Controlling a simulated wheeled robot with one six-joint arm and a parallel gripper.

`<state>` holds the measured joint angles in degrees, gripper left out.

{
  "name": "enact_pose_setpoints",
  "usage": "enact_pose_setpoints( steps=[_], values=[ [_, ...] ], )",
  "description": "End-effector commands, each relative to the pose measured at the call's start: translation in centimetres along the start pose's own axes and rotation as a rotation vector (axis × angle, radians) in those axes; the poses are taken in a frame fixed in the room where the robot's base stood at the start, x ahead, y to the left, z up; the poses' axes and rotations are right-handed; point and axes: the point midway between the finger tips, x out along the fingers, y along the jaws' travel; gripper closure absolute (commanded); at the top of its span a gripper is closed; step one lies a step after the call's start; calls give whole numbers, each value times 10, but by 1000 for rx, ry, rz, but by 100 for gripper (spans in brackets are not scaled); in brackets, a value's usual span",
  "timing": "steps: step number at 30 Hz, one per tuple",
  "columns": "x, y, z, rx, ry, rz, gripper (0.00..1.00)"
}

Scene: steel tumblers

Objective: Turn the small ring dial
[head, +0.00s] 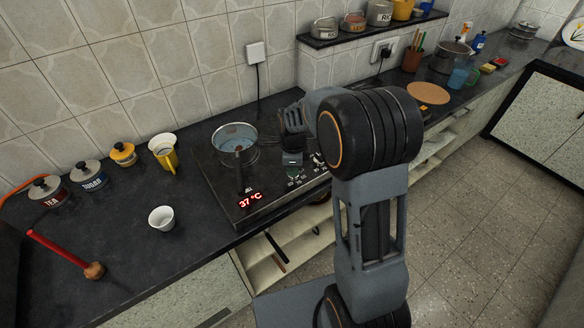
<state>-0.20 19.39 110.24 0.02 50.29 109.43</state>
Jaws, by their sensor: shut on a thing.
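The black cooktop (225,187) lies on the dark counter, with a red display (250,200) reading 37 °C near its front left corner. Small controls (296,180) run along its front right side. Another small knob (318,158) shows just right of my gripper.
A white cup (162,218), a yellow-and-white jug (164,152) and several lidded canisters (90,174) stand to the left. A red-handled tool (65,255) lies at the front left.

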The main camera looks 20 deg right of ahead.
Motion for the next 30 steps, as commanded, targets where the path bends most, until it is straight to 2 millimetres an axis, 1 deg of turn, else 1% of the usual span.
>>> enact_pose_setpoints(
  steps=[9,26,27,30],
  values=[
    [0,0,-1,112,4,3,100],
    [0,1,-2,136,4,4,100],
    [0,1,-2,136,4,4,85],
    [0,1,-1,136,4,4,76]
  ],
)
